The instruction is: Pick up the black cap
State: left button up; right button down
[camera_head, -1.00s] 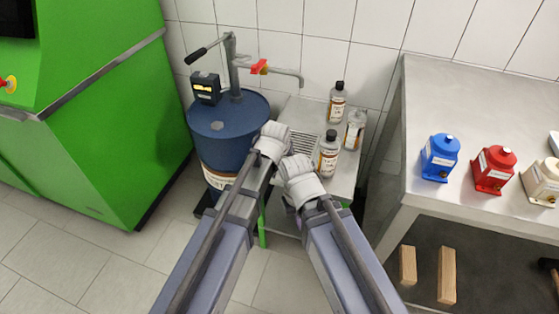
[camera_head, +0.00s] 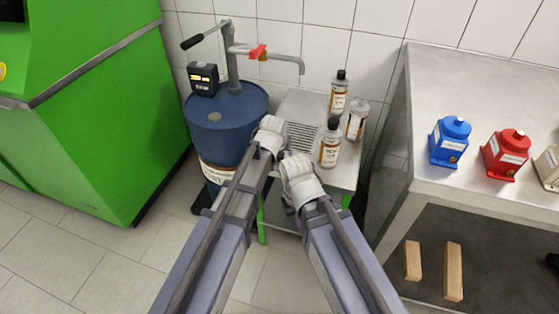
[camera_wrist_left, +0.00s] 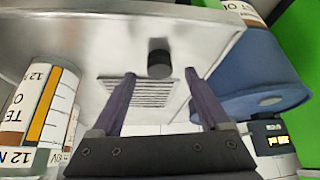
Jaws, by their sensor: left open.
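The black cap (camera_wrist_left: 160,62) is a short dark cylinder on the steel bench top (camera_wrist_left: 90,65), near its slotted grate, in the left wrist view. My left gripper (camera_wrist_left: 160,74) is open and empty, its two fingers either side of the cap's line. The cap appears between and just past the fingertips; I cannot tell the exact gap in depth. In the head view, the cap and the left gripper's fingers are hidden behind my arms. My right gripper's fingers do not show.
Bottles (camera_head: 330,146) with labels stand at the bench's right side; a clear one (camera_head: 357,120) shows no black cap. A blue drum (camera_head: 225,125) with a hand pump is left of the bench. A steel table (camera_head: 420,90) holds blue, red and cream containers.

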pick_arm(q)
jog(key=shift+b+x, duration=0.45)
jog(key=shift+x, duration=0.7)
jog(key=shift+r, duration=0.15)
grip_shut()
